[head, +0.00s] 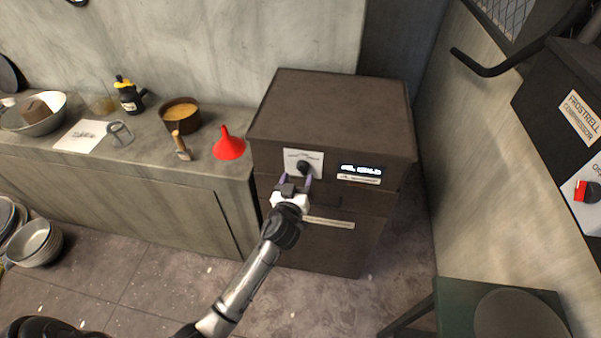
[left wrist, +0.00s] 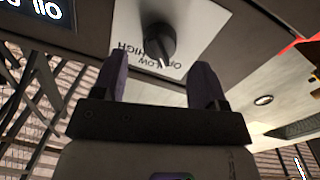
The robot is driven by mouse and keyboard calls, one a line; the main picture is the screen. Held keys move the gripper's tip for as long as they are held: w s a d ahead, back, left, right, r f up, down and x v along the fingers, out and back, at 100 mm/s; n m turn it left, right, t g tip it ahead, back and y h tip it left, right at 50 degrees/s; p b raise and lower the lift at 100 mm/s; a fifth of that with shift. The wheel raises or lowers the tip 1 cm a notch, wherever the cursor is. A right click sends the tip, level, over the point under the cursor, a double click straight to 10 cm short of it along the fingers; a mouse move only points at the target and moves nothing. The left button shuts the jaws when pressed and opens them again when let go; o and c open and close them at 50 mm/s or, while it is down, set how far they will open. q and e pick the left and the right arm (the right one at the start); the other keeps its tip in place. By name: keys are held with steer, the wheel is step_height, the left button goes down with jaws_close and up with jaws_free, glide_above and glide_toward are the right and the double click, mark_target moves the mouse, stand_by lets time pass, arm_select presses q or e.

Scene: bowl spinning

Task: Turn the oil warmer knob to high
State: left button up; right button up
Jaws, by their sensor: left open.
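The oil warmer (head: 330,110) is a brown box-shaped cabinet right of the counter. Its black knob (head: 303,167) sits on a white label plate on the front, left of a lit display (head: 361,171). In the left wrist view the knob (left wrist: 158,45) shows close up, with the words HIGH, LOW and OFF upside down. Its white pointer mark lies near LOW and OFF; I cannot tell exactly which. My left gripper (head: 296,181) is open just in front of the knob. Its purple fingers (left wrist: 160,78) stand apart on either side, with no clear contact. My right gripper is not in view.
The counter at left holds a red funnel (head: 229,144), a pot (head: 181,114), a dark bottle (head: 129,96) and a bowl (head: 45,114). A stool (head: 519,314) stands at lower right. A compressor panel (head: 577,115) is at far right. The floor before the warmer is clear.

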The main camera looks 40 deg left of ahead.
mark_target(300, 171)
arm_select(q)
steer(key=shift+x, duration=1.7)
steer(key=shift+c, duration=0.4)
steer(key=c, duration=0.8)
steer(key=shift+c, duration=0.2)
